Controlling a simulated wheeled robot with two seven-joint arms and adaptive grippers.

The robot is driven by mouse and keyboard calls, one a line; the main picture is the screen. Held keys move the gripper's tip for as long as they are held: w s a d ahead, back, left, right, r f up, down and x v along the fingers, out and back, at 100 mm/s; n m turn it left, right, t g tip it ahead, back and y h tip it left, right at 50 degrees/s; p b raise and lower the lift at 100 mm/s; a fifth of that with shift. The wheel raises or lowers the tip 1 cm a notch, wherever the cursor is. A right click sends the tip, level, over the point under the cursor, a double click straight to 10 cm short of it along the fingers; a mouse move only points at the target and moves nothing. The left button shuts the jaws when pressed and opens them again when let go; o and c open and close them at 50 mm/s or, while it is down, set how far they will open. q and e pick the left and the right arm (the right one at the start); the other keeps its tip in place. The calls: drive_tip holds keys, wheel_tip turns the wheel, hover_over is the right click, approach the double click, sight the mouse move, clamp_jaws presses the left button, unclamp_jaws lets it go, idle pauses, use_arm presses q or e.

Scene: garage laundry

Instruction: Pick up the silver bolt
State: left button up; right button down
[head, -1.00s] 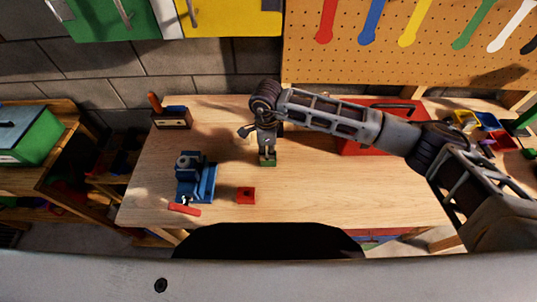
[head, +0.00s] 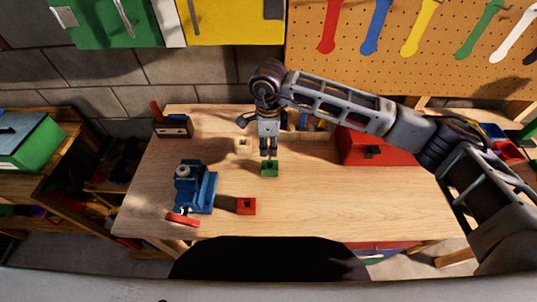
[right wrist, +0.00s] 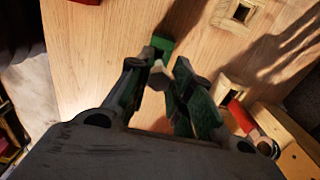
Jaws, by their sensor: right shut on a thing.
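My right gripper (head: 269,156) points down over the middle of the workbench, just above a small green block (head: 270,169). In the right wrist view its fingertips (right wrist: 160,78) are closed on a small pale silver piece, the silver bolt (right wrist: 157,68), most of which the fingers hide. The green block (right wrist: 163,45) shows just beyond the fingertips, with a dark opening in it. The bolt cannot be made out in the head view. My left gripper is not in view.
A blue vise (head: 205,190) and a red block with a hole (head: 246,206) are on the bench's left and front. A red toolbox (head: 365,147) stands to the right. The front right of the bench is clear.

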drive_tip(key=shift+r, duration=1.3)
drive_tip(key=shift+s, duration=0.1)
